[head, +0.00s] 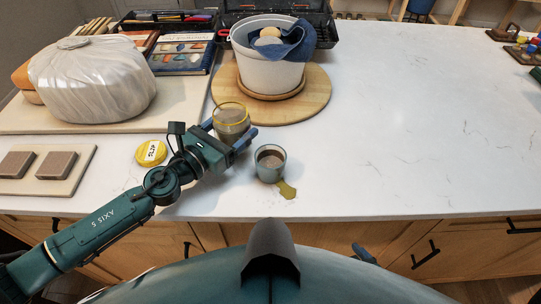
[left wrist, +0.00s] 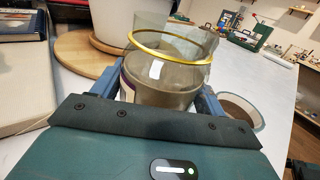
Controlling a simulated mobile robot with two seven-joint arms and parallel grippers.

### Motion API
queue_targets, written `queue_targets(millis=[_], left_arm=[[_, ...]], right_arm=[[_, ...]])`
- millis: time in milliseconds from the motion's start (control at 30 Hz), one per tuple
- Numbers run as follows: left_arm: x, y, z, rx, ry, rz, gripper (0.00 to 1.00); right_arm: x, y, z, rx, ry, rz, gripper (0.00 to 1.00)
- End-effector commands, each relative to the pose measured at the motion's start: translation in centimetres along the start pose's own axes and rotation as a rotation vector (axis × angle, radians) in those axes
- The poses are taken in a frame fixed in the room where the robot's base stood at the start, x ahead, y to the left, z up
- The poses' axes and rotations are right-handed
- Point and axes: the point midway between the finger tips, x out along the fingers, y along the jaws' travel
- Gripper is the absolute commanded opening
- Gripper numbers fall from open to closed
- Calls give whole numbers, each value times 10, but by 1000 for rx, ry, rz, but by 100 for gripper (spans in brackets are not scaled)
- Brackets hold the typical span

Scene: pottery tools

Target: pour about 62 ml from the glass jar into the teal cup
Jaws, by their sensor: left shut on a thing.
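The glass jar (head: 231,115) is clear with a yellow ring near its mouth and grey-brown slip in its lower part. My left gripper (head: 228,132) is shut around the jar, one finger on each side. The jar looks close to upright, and I see no stream from it. It fills the middle of the left wrist view (left wrist: 160,85). The teal cup (head: 271,174) stands on the counter just right of the gripper, with brown slip inside. It shows partly behind a finger in the left wrist view (left wrist: 254,116). A small blue tip of my right gripper (head: 365,253) shows low in the head view.
A yellow lid (head: 151,153) marked SLIP lies left of the gripper. A white bucket (head: 268,75) with a blue cloth stands on a round wooden board (head: 316,95) behind.

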Motion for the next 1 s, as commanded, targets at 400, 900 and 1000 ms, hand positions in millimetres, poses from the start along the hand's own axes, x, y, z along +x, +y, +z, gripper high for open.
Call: queue_targets(millis=[400, 900, 1000], left_arm=[[27, -5, -7, -4, -6, -145, 22], [30, -7, -6, 3, -8, -167, 22], [29, -8, -2, 20, -11, -166, 22]], right_arm=[[0, -1, -1, 3, 10, -3, 94], [0, -2, -1, 3, 9, -3, 94], [-2, -2, -2, 3, 8, -3, 94]])
